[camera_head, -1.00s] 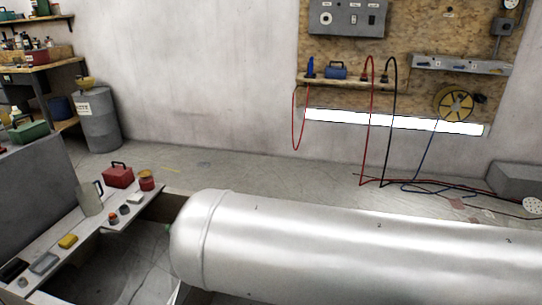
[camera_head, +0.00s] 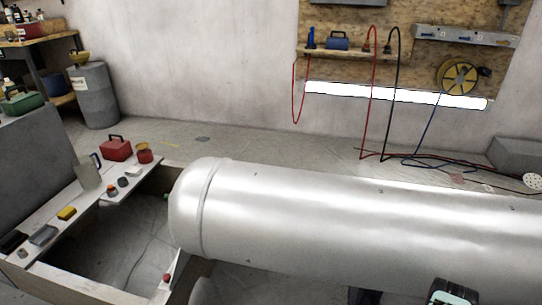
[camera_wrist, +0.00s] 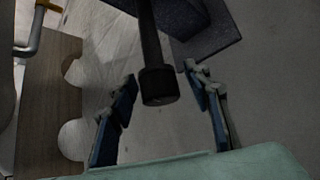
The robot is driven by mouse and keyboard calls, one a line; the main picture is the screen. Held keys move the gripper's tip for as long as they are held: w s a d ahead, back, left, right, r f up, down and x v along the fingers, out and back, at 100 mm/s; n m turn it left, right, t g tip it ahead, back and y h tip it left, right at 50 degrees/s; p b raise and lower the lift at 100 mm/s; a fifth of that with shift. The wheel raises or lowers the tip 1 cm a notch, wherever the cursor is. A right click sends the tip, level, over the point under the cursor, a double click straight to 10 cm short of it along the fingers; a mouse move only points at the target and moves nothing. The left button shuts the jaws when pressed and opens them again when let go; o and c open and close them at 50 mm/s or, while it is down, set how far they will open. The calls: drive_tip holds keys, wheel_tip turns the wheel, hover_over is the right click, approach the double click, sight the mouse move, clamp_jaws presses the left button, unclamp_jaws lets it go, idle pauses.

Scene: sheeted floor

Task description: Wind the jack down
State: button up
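My gripper (camera_wrist: 163,98) is open in the wrist view, its two blue-grey fingers spread wide apart. A dark rod with a thicker round end (camera_wrist: 158,85) comes down from the top of that view and ends between the fingertips, with a visible gap on both sides. It may be the jack's handle; the frames do not show which part it is. The jack's body cannot be made out. In the head view a dark and pale-green part of my arm shows at the bottom edge, right of centre; its fingers are hidden there.
A large silver tank (camera_head: 330,215) lies across the head view. A dark speckled block (camera_wrist: 205,32) stands close to the right finger. A notched wooden board (camera_wrist: 48,105) is at the left. A bench (camera_head: 125,190) with a red toolbox (camera_head: 116,150) stands left of the tank.

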drive_tip(key=c, duration=1)
drive_tip(key=shift+a+r+p, duration=0.1)
drive_tip(key=shift+r+p, duration=0.1)
drive_tip(key=shift+p, duration=0.4)
drive_tip(key=shift+n+g+h+p, duration=0.3)
drive_tip(key=shift+n+h+p, duration=0.3)
drive_tip(key=shift+p, duration=0.5)
drive_tip(key=shift+d+f+h, duration=0.2)
drive_tip(key=shift+f+h, duration=0.05)
drive_tip(key=shift+h, duration=0.25)
drive_tip(key=o, duration=1.1)
drive_tip(key=shift+c, duration=0.2)
